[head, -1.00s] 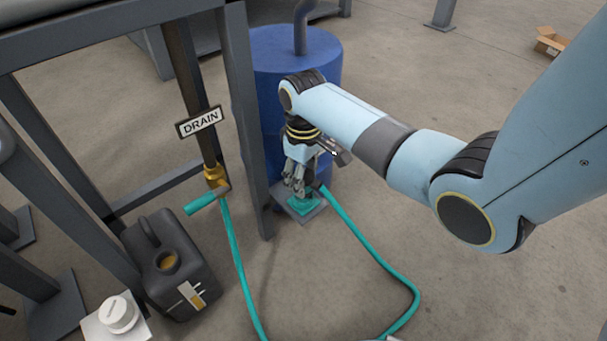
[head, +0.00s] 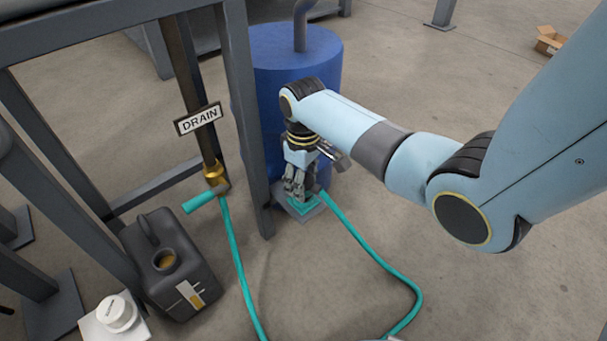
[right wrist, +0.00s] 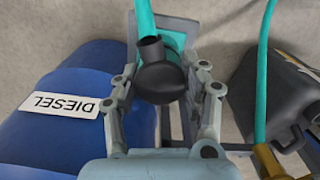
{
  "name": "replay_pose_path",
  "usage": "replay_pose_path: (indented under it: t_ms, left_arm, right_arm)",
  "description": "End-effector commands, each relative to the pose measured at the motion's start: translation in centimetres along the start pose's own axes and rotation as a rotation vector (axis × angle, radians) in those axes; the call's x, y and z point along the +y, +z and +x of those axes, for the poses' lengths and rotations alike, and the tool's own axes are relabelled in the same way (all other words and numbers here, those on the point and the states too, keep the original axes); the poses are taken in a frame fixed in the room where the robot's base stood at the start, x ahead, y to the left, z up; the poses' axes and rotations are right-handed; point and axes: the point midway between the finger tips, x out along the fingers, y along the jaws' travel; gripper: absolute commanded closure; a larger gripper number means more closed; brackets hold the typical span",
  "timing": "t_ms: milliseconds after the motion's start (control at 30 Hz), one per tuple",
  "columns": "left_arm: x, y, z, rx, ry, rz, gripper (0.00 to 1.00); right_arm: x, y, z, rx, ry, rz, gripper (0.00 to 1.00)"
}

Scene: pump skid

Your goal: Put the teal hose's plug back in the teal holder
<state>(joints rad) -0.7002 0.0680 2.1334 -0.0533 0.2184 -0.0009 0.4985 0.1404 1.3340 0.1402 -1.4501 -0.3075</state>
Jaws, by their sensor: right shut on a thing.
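My right gripper (head: 297,193) points down beside the blue drum and is shut on the teal hose's plug. The plug (right wrist: 163,80) is black in the right wrist view, between the two fingers. The teal hose (head: 375,250) runs from the plug down to the floor and also shows in the right wrist view (right wrist: 145,18). The teal holder (head: 308,206) sits low on a grey plate, right under the fingertips and partly hidden by them. Its teal part shows behind the plug (right wrist: 176,41). I cannot tell whether the plug is inside the holder. My left gripper is not in view.
The blue drum (head: 290,60), labelled DIESEL (right wrist: 60,105), stands behind the gripper. A grey frame post (head: 245,130) is close on the left. The brass drain valve (head: 214,173) has a teal handle. A black can (head: 170,275) stands below.

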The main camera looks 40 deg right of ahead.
Motion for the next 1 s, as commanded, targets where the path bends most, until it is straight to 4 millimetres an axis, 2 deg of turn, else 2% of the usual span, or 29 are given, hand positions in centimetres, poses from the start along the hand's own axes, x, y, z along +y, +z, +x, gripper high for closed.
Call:
replay_pose_path:
  t_ms: [733,767,933,1000]
  left_arm:
    - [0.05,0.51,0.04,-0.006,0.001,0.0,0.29]
    - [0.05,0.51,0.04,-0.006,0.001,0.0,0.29]
    - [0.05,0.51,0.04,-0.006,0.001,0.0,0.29]
    - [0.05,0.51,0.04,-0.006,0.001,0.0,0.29]
  right_arm:
    - [0.0,-0.03,1.08,0.001,0.0,0.0,1.0]
    - [0.0,-0.03,1.08,0.001,0.0,0.0,0.55]
    - [0.0,-0.02,1.09,0.001,0.0,0.0,0.32]
    - [0.0,-0.02,1.09,0.001,0.0,0.0,0.29]
